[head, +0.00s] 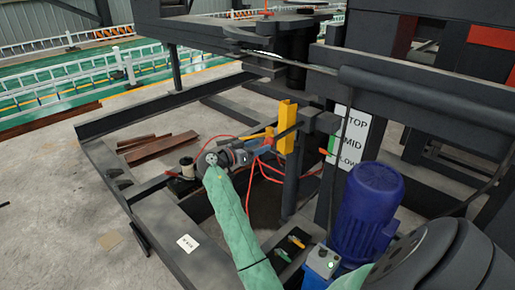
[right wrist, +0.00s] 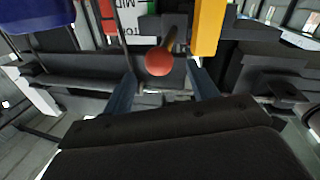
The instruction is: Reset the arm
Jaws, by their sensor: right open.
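My right gripper (head: 262,147), at the end of the green-sleeved arm, is near the yellow upright bar (head: 288,125) in the head view. In the right wrist view its two blue fingers (right wrist: 162,88) are apart and open. A red ball knob (right wrist: 159,62) on a short brass-coloured rod shows between and just beyond the fingertips; I cannot tell whether they touch it. A white sign (head: 350,140) reading TOP, MID and LOW stands right of the yellow bar. My left gripper is not in view.
Red hoses (head: 262,172) hang below the gripper. A dark steel frame (head: 113,190) surrounds the area. Open concrete floor lies left.

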